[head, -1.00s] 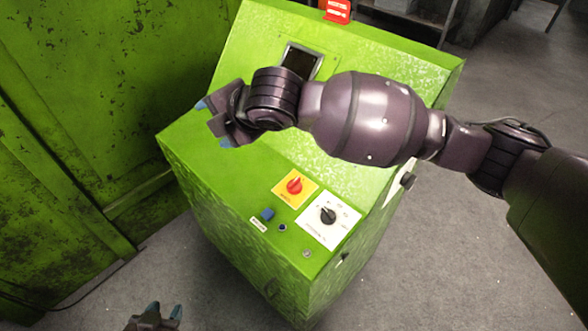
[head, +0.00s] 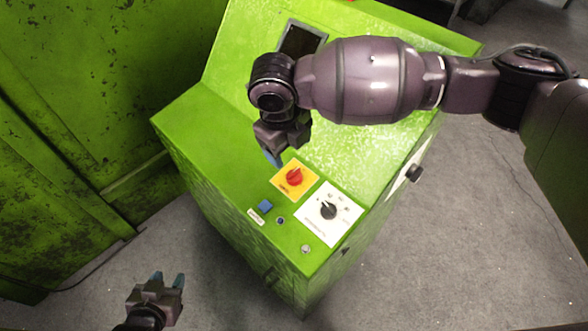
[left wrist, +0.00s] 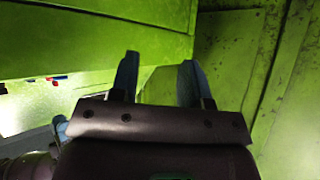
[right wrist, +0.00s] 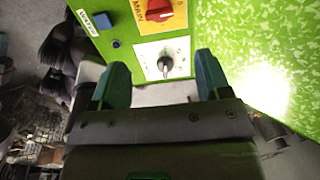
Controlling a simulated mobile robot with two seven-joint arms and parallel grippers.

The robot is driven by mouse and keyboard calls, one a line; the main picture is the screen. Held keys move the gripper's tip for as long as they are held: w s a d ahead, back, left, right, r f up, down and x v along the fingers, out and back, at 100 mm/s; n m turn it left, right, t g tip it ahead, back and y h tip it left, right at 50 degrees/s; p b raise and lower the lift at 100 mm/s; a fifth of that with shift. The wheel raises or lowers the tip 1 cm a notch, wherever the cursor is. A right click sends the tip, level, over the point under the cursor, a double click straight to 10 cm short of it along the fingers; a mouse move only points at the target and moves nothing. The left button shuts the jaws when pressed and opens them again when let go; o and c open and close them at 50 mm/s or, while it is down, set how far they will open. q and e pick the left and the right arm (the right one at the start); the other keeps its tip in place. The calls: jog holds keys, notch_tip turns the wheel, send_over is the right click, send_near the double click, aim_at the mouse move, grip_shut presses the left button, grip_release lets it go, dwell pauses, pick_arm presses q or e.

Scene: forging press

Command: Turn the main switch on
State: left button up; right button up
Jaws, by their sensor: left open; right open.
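The main switch (head: 293,176) is a red rotary knob on a yellow plate, on the sloped top of the green console (head: 185,130). In the right wrist view the red knob (right wrist: 160,10) is at the top edge, partly cut off, beside the word MAIN. My right gripper (head: 275,158) is open, pointing down just behind and left of the yellow plate, apart from the knob. Its two fingers (right wrist: 162,80) show empty in the right wrist view. My left gripper (head: 166,281) is open and empty, low in front of the console; its fingers also show in the left wrist view (left wrist: 158,78).
A black selector knob (head: 328,211) on a white plate sits right of the switch. A blue button (head: 265,206) and a small dark lock (head: 281,220) lie in front. A dark screen (head: 301,38) is behind. A green machine wall (head: 80,110) stands left.

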aim_at(294, 174)
jog(key=f, duration=0.3)
jog(key=w+f+b, duration=0.1)
jog(key=f, duration=0.3)
jog(key=d+f, duration=0.1)
jog(key=f, duration=0.2)
jog(key=shift+w+f+b, duration=0.15)
jog(key=shift+f+b, duration=0.2)
jog(key=shift+b, duration=0.05)
jog(key=c, duration=0.9)
